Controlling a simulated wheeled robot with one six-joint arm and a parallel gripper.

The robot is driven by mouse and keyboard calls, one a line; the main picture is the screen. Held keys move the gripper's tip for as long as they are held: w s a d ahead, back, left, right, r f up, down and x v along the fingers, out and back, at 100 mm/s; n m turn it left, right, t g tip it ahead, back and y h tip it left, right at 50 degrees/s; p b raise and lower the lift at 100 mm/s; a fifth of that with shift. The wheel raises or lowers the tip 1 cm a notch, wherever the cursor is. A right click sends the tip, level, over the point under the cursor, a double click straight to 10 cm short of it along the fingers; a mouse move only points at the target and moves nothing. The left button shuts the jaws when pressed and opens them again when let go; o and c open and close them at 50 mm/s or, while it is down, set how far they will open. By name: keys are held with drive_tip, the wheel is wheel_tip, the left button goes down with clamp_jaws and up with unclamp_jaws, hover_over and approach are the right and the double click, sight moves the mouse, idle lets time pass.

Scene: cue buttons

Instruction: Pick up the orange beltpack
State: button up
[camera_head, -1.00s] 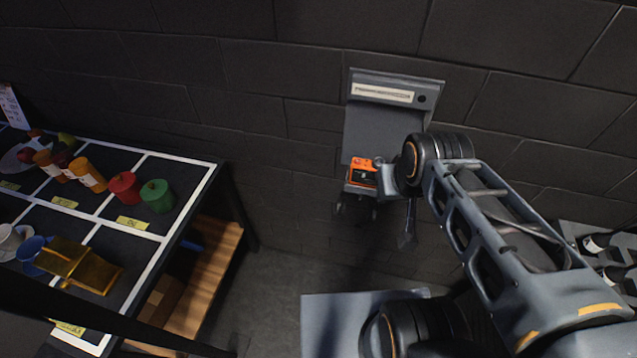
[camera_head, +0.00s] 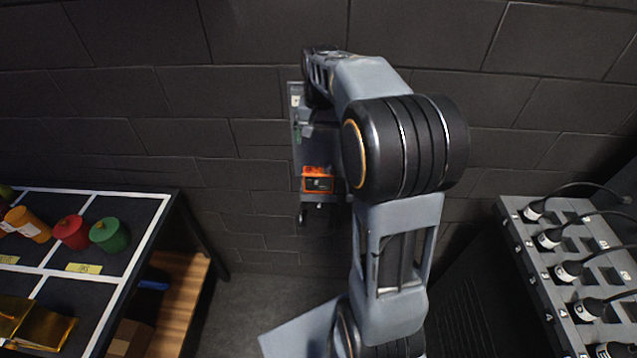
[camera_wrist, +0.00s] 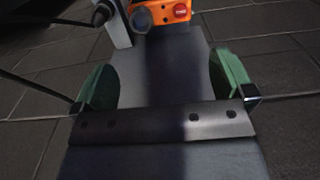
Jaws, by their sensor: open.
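The orange beltpack (camera_head: 318,185) sits on a small wall-mounted holder in the head view, low and just left of my arm. Its front has a dark area. In the wrist view the beltpack (camera_wrist: 215,17) shows at the top edge, cut off by the frame, with a red button and a grey round part. My gripper (camera_wrist: 165,85) is open, its two green finger pads apart with no beltpack between them. In the head view my arm hides most of the gripper, which is close to the holder's back panel, above the beltpack.
The grey back panel (camera_head: 296,98) of the holder is partly hidden by my arm. A table (camera_head: 150,210) with colored containers stands at left. A grey rack (camera_head: 515,215) with black plugs and cables stands at right. Bare floor shows below the holder.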

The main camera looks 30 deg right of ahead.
sight(319, 169)
wheel_tip(319, 169, down, 12)
drive_tip(key=shift+a+p, duration=0.15)
drive_tip(key=shift+p, duration=0.6)
drive_tip(key=shift+c, duration=0.3)
drive_tip(key=c, duration=0.6)
drive_tip(key=shift+c, duration=0.3)
drive_tip(key=shift+r, duration=0.15)
